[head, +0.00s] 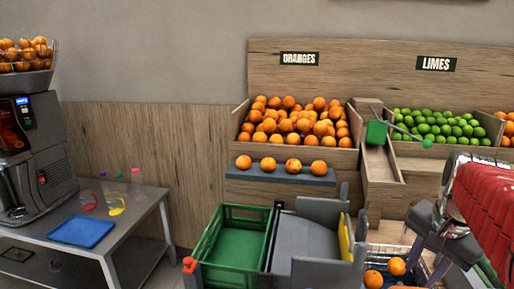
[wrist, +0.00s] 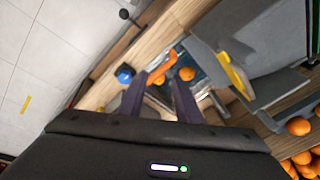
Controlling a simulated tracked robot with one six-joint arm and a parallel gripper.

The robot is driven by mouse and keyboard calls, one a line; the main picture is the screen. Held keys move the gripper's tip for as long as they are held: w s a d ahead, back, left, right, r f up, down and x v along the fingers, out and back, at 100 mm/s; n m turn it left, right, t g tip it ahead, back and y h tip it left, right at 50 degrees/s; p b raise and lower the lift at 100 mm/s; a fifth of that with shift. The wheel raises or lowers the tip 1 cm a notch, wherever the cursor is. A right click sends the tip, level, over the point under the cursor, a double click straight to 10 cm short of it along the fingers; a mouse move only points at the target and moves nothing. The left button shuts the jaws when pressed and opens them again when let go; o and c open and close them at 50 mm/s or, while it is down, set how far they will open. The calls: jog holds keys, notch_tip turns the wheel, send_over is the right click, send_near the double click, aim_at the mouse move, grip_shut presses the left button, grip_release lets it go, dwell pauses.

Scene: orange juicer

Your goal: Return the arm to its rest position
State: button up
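My arm (head: 488,205), with red covers, reaches in from the right edge in the head view. My gripper (wrist: 158,78) shows in the wrist view with its two dark purple fingers spread apart and nothing held between them. It points down over a wire basket (head: 405,262) at the lower right of the head view. Oranges (head: 373,279) lie in this basket, and one orange (wrist: 187,74) shows beyond the fingertips in the wrist view. In the head view, the fingers are partly blended with the arm's end.
A green crate (head: 232,243) stands empty in front. Behind are a bin of oranges (head: 295,122), a shelf with several oranges (head: 280,176), and a bin of limes (head: 436,125). A juicer (head: 40,160) and blue tray (head: 82,232) are on the left table (head: 140,205).

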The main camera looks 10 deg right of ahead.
jog(key=s+a+f+n+t, duration=0.1)
jog(key=a+n, duration=0.5)
jog(key=a, duration=0.6)
jog(key=s+a+f+n+t+y, duration=0.1)
jog(key=s+a+f+n+t, duration=0.1)
jog(key=s+a+f+n, duration=0.2)
jog(key=s+a+n, duration=0.1)
jog(key=a+n, duration=0.2)
jog(key=a, duration=0.5)
jog(key=shift+s+n, duration=0.25)
jog(key=shift+n, duration=0.05)
dwell(0.9)
